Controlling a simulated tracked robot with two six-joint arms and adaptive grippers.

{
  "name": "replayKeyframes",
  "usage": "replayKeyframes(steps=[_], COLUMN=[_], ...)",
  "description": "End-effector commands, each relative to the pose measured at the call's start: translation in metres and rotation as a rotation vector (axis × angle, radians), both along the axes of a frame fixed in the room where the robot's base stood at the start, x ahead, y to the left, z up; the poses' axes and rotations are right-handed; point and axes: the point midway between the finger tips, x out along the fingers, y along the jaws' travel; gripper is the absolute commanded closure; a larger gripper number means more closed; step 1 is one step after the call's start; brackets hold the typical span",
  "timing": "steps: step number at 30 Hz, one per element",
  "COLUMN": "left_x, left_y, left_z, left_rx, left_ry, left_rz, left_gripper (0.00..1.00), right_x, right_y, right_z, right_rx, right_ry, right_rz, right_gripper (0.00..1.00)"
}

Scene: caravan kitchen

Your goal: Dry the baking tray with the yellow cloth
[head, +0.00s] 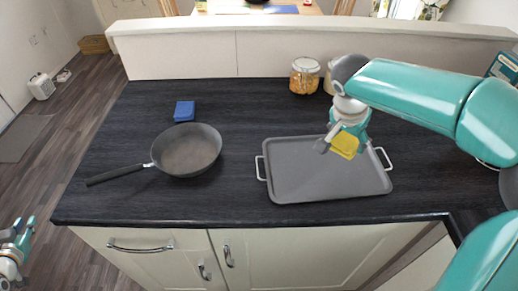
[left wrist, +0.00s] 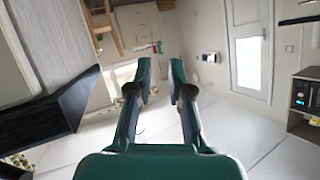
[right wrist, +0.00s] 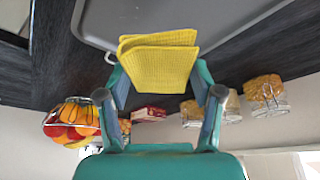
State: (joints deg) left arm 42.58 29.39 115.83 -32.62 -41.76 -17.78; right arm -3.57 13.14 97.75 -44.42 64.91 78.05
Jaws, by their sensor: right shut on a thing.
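The grey baking tray (head: 300,175) with two white end handles lies flat on the dark worktop; part of it also shows at the top of the right wrist view (right wrist: 190,18). My right gripper (head: 345,132) is shut on the folded yellow cloth (head: 345,144) over the tray's back right part. In the right wrist view the cloth (right wrist: 158,62) sticks out past the fingertips. I cannot tell whether it touches the tray. My left gripper (head: 18,240) is at the lower left, off the worktop and away from the tray; the left wrist view shows its fingers (left wrist: 160,85) apart and empty.
A dark frying pan (head: 187,150) lies left of the tray, with a blue folded thing (head: 184,111) behind it. A glass jar (head: 304,76) stands at the back by the ledge. A fruit bowl (right wrist: 72,122) shows in the right wrist view. The worktop between pan and tray is clear.

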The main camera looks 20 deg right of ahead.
Motion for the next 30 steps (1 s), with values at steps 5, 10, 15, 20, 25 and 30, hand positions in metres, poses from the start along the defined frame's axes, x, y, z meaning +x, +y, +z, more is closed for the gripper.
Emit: replayKeyframes(steps=[5,10,15,20,25,30], left_x=[0.040,0.058,0.063,0.077,0.112,0.136], left_y=[-0.010,-0.024,-0.042,-0.079,-0.146,-0.232], left_z=[0.107,0.204,0.286,0.340,0.318,0.288], left_rx=[0.498,0.979,1.372,1.534,1.215,0.832], left_ry=[-0.025,-0.029,-0.016,-0.004,0.001,0.054], left_rz=[-0.239,-0.387,-0.457,-0.501,-0.559,-0.596], left_gripper=[0.80,0.80,0.80,0.80,0.80,0.80], right_x=[0.000,0.000,0.000,0.000,0.000,0.000], right_y=[0.000,0.000,0.000,0.000,0.000,0.000], right_z=[0.000,0.000,0.000,0.000,0.000,0.000], right_rx=[0.000,0.000,0.000,0.000,0.000,0.000], right_ry=[0.000,0.000,0.000,0.000,0.000,0.000], right_rz=[0.000,0.000,0.000,0.000,0.000,0.000], right_gripper=[0.66,0.66,0.66,0.66,0.66,0.66])
